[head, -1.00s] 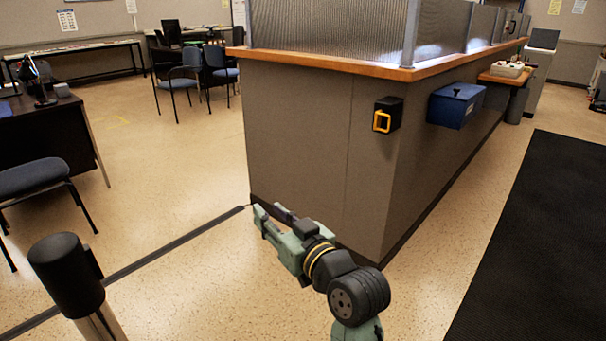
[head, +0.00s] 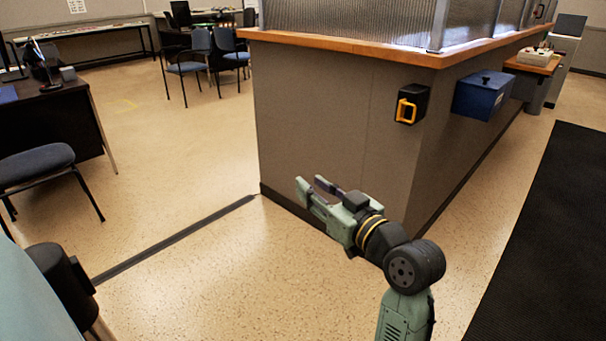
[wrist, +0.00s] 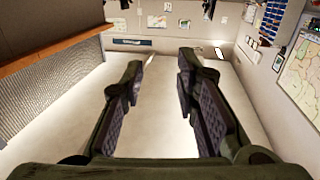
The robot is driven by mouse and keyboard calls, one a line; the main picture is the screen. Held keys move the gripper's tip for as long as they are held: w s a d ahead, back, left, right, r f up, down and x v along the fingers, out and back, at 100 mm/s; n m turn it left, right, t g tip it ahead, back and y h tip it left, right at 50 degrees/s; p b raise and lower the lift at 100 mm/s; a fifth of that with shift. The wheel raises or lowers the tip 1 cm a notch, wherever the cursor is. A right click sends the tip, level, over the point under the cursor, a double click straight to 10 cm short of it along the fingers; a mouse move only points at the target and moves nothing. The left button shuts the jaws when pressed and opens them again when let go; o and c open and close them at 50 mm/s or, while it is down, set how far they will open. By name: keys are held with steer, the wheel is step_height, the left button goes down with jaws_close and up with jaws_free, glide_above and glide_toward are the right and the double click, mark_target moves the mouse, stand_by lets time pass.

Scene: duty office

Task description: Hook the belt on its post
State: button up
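A black belt case (head: 417,94) with a yellow-orange belt end (head: 405,111) is fixed to the counter's side wall near its corner, in the head view. The belt end sits at the case and no belt is drawn out. A post with a black head (head: 62,285) stands at the lower left, cut off by the frame edge and partly covered by a pale teal shape. My gripper (head: 312,186) is lower than the belt case and to its left in the picture, apart from both. The wrist view shows its two fingers (wrist: 160,85) spread, with nothing between them.
The grey counter (head: 310,120) with a wooden top fills the centre. A blue box (head: 480,96) hangs on it right of the case. A dark strip (head: 180,237) crosses the floor. A chair (head: 40,165) and desk stand left, a black mat (head: 550,240) right.

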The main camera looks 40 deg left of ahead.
steer(key=shift+p+x, duration=0.4)
steer(key=shift+x, duration=1.95)
steer(key=shift+c, duration=0.2)
jaws_close()
steer(key=c, duration=0.6)
jaws_free()
steer(key=o, duration=0.6)
steer(key=shift+o, duration=0.2)
